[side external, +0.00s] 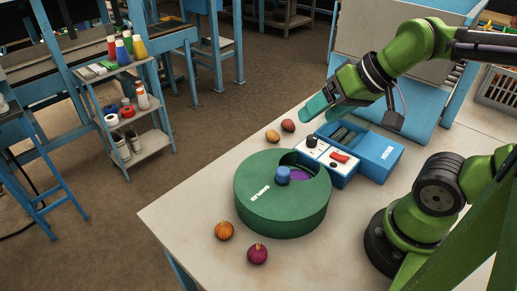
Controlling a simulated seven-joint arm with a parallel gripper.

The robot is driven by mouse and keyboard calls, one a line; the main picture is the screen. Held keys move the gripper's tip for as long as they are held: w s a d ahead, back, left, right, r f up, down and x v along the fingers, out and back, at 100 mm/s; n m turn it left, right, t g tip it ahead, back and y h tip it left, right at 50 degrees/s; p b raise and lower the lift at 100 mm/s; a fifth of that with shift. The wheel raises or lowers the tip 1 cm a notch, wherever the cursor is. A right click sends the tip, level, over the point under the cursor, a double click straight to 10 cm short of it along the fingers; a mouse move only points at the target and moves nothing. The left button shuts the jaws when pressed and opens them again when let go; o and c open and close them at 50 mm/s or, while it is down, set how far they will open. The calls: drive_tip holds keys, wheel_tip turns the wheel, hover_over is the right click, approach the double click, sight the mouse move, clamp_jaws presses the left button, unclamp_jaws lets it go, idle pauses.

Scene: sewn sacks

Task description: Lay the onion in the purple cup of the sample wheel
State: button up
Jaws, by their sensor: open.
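The sample wheel is a green round drum (265,215) on the table, with a blue knob (283,175) on top. A cut-out in its lid at the right shows a purple cup (298,174), partly hidden by the knob; no item is visible in it. Two round items lie in front of the wheel: an orange one (224,230) and a dark magenta one (257,254). I cannot tell for sure which is the onion. My gripper (314,109), with teal fingers, is open above the table's back edge, behind the wheel, apart from every item.
A yellow-orange item (272,136) and a reddish-brown item (288,125) lie behind the wheel. A blue box (377,154) with a white control panel (328,156), black knob and red switch stands right of the wheel. The table's front left is clear.

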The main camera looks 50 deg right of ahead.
idle(0.3)
drive_tip(key=n+g, duration=0.6)
drive_tip(key=n, duration=1.1)
approach(226, 223)
drive_tip(key=shift+y, duration=0.4)
drive_tip(key=x, duration=0.3)
drive_tip(key=d+x, duration=0.1)
drive_tip(key=x, duration=0.1)
drive_tip(key=shift+w+f, duration=0.1)
drive_tip(key=shift+f, duration=0.15)
drive_tip(key=x, duration=0.5)
drive_tip(key=shift+a, duration=0.3)
